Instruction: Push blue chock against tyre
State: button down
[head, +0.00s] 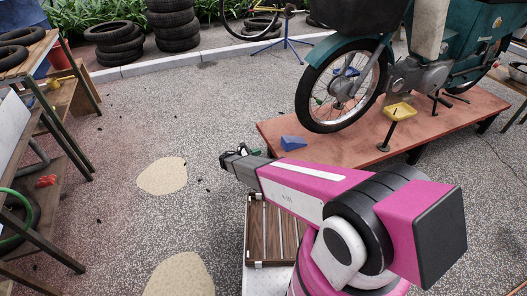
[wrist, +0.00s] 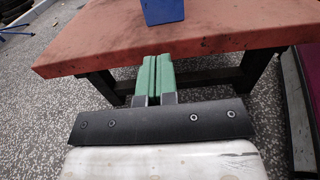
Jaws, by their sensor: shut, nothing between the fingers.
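The blue chock (head: 293,143) is a small wedge on the red-brown platform (head: 310,157), left of the motorbike's front tyre (head: 303,95), with a gap between them. In the wrist view the chock (wrist: 163,11) is cut off by the top edge, and the platform's edge (wrist: 95,58) runs below it. The tyre is out of the wrist view. My gripper (head: 240,155) is in front of the platform, left of the chock and apart from it. In the wrist view its green fingers (wrist: 157,62) are together and empty, pointing toward the platform and chock.
A wooden slatted box (head: 277,228) lies below my arm. Shelving (head: 50,110) stands at left. The gravel ground between is mostly free, with sandy patches (head: 163,176).

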send_near(283, 141)
jog(key=x, duration=0.7)
jog(key=shift+d, duration=0.3)
dwell(0.4)
jog(key=shift+d, duration=0.1)
jog(key=x, duration=1.4)
jog(key=shift+w+d, duration=0.15)
jog(key=shift+d, duration=0.25)
